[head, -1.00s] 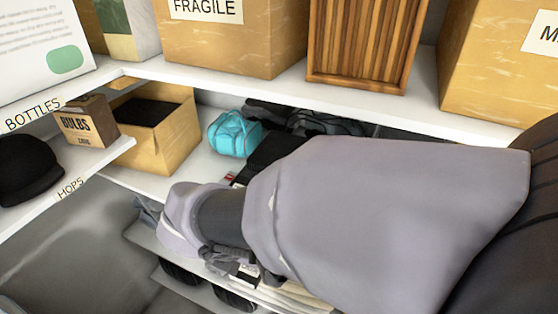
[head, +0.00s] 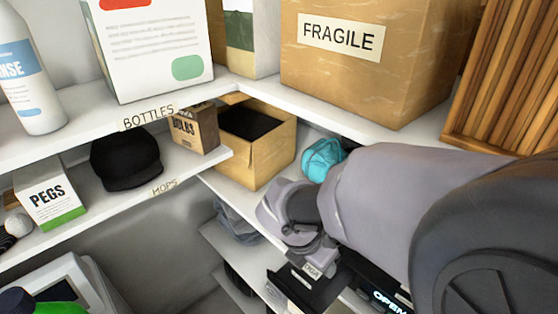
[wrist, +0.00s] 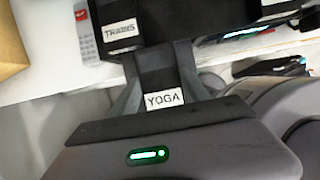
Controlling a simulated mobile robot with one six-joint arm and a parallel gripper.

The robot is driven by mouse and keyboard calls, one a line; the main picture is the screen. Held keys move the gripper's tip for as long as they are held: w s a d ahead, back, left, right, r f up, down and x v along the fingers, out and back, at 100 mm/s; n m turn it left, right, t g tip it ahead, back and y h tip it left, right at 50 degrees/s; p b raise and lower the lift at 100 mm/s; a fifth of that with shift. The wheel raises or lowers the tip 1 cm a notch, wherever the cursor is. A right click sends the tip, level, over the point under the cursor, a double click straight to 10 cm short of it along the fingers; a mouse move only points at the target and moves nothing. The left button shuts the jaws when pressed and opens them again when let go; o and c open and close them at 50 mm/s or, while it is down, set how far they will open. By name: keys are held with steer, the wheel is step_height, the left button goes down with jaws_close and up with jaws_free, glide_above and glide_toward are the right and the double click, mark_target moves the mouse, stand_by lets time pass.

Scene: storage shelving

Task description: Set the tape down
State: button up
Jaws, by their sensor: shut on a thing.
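The black tape (wrist: 157,72) with a white YOGA label is between the two fingers of my gripper (wrist: 160,60) in the wrist view. The gripper is shut on it. A second black tape (wrist: 118,46), labelled TRAINS, lies just beyond it on the white shelf. In the head view my gripper (head: 312,258) reaches down at the lower middle, beside the shelf edge. A small pale label and black shapes show there, but where the held tape ends is hard to tell.
A grey remote (wrist: 86,32) lies left of the TRAINS tape. An open cardboard box (head: 272,152) and a turquoise bag (head: 322,158) stand on the shelf behind. A lit OPEN sign (head: 388,300) is at lower right. The BOTTLES shelf (head: 225,92) overhangs above.

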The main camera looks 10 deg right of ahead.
steer(key=f+b, duration=0.1)
steer(key=f, duration=0.1)
steer(key=f+b, duration=0.1)
steer(key=shift+w+f, duration=0.2)
steer(key=shift+f, duration=0.15)
steer(key=shift+r, duration=0.1)
